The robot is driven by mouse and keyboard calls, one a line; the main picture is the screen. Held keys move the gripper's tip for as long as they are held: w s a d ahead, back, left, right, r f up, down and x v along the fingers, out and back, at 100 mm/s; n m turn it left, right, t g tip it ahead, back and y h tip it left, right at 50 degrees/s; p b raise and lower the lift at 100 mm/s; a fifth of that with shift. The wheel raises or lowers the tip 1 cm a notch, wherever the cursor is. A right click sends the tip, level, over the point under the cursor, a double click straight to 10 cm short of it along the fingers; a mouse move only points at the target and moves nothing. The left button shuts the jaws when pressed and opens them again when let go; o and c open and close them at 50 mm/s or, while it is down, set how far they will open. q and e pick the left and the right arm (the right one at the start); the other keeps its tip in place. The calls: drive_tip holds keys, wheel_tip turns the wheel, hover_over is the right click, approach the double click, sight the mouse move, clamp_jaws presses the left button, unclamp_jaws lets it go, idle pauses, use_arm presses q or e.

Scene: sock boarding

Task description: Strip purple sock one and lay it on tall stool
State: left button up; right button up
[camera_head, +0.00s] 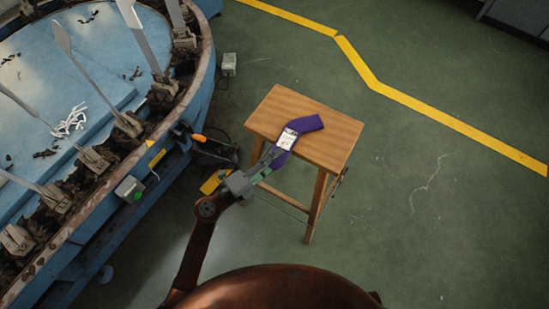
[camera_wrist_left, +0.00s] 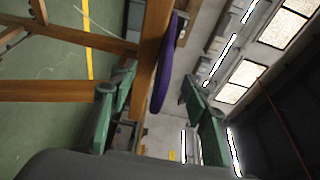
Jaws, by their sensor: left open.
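The purple sock (camera_head: 307,124) lies bent across the wooden top of the tall stool (camera_head: 335,146), with a white printed patch (camera_head: 287,139) towards its near end. In the left wrist view the sock (camera_wrist_left: 163,65) shows edge-on along the stool top (camera_wrist_left: 153,50). My left gripper (camera_head: 268,160) is at the stool's left near edge, beside the sock's near end. In the left wrist view its green fingers (camera_wrist_left: 158,85) are spread apart, with the sock's end between or just beyond them; I cannot tell whether they touch. My right gripper is out of view.
A round blue machine (camera_head: 110,92) with a rusty rim and several upright metal boards (camera_head: 80,70) stands on the left. A small grey box (camera_head: 229,64) sits on the floor behind. A yellow floor line (camera_head: 440,117) crosses the right. Green floor right of the stool is clear.

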use_arm(q)
drive_tip(key=shift+f, duration=0.1)
idle(0.3)
drive_tip(key=p+v, duration=0.1)
drive_tip(key=v, duration=0.7)
idle(0.5)
idle(0.8)
